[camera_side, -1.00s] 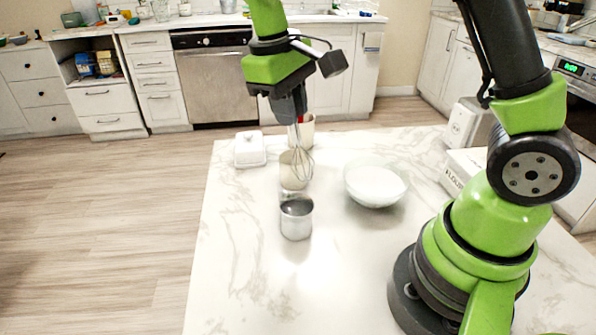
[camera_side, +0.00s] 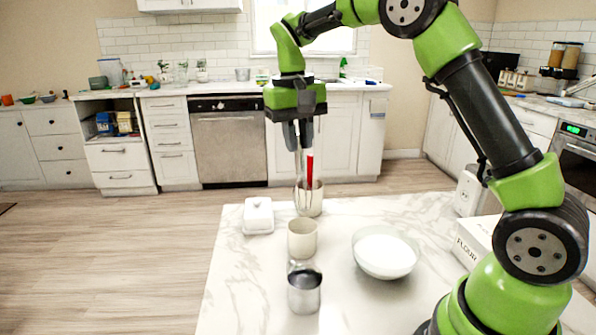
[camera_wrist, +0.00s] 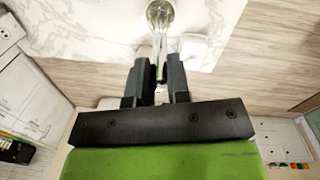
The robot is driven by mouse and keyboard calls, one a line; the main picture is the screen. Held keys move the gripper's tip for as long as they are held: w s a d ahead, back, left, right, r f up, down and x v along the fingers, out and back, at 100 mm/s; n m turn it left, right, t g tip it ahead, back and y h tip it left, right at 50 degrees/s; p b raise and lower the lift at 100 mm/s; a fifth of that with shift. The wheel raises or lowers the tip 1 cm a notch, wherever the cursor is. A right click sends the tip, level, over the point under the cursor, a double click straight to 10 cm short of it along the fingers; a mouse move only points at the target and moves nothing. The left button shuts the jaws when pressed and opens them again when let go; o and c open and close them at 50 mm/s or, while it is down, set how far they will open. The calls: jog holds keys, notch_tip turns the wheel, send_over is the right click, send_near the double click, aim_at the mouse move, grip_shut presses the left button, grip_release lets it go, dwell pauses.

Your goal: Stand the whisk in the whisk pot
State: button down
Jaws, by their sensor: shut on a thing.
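The whisk hangs nearly upright, wires down. Its wires overlap the rear cream pot (camera_side: 315,203) in the side view; I cannot tell whether they are inside it or in front. In the wrist view the whisk (camera_wrist: 160,42) extends away from between my fingers (camera_wrist: 158,68), its wire end over a round shape. A second cream cup (camera_side: 302,240) stands nearer the camera, empty-looking from here.
A metal cup (camera_side: 304,292) stands in front of the cream cup. A glass bowl of white contents (camera_side: 386,254) is to the right, and a flour box (camera_side: 478,240) beyond it. A white lidded dish (camera_side: 258,217) is left. The marble table's (camera_side: 240,285) front left is clear.

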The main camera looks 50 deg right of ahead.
jog(key=w+d+r+m, duration=0.2)
jog(key=d+m, duration=0.1)
jog(key=shift+t+y, duration=0.3)
jog(key=shift+s+d+f, duration=0.1)
jog(key=shift+s+f, duration=0.05)
jog(key=shift+f, duration=2.75)
jog(key=shift+s+d+f, duration=0.1)
jog(key=shift+f, duration=2.8)
jog(key=c, duration=1)
grip_release()
notch_tip(320, 180, up, 10)
jog(key=shift+a, duration=0.1)
